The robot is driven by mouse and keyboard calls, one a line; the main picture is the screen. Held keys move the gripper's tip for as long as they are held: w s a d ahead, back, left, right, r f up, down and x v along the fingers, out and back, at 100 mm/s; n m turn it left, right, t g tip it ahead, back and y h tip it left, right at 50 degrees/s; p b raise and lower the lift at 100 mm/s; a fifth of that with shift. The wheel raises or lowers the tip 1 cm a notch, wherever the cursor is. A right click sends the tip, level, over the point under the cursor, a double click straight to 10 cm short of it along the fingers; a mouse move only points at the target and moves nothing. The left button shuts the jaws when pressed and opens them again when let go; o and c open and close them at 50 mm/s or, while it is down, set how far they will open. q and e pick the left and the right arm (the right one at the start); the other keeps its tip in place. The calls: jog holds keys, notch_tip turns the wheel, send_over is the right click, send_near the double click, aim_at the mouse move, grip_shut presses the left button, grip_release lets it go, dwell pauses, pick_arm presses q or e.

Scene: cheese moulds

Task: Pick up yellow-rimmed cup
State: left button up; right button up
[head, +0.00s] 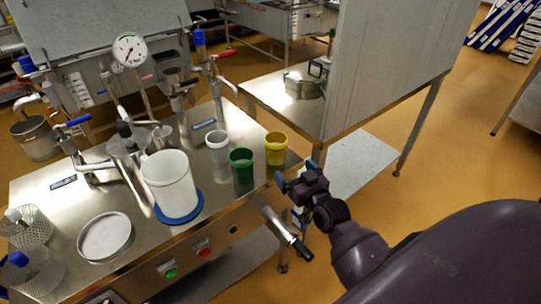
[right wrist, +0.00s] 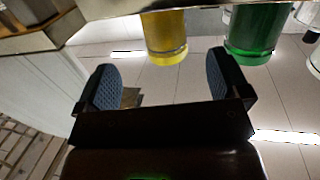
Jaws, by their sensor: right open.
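The yellow-rimmed cup (head: 276,149) stands upright near the right end of the steel worktop, to the right of a green cup (head: 241,166). It also shows at the top of the right wrist view (right wrist: 165,38), beyond and between the fingers. My right gripper (head: 297,173) is open and empty, just off the worktop's right front corner, close to the yellow cup but apart from it. Its two blue-padded fingers show spread in the right wrist view (right wrist: 161,76). My left gripper is in neither view.
A grey-white cup (head: 217,153) stands behind the green one. A large white bucket (head: 168,183) on a blue base, a round white dish (head: 105,237) and metal fittings fill the left side. A steel panel (head: 385,65) rises behind right. A black-ended handle (head: 290,236) juts from the worktop's front.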

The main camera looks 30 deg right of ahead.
aim_at(280, 157)
jog(key=shift+w+d+f+b, duration=0.1)
jog(key=shift+w+d+b, duration=0.1)
jog(key=shift+w, duration=1.6)
jog(key=shift+w+d+f+b, duration=0.1)
jog(key=shift+w+f+b, duration=0.1)
jog(key=shift+w, duration=1.6)
jog(key=shift+w+d+f+b, duration=0.1)
jog(key=shift+w+d+b, duration=0.1)
jog(key=shift+w, duration=1.6)
jog(key=shift+r, duration=0.1)
jog(key=c, duration=1.1)
jog(key=shift+o, duration=0.2)
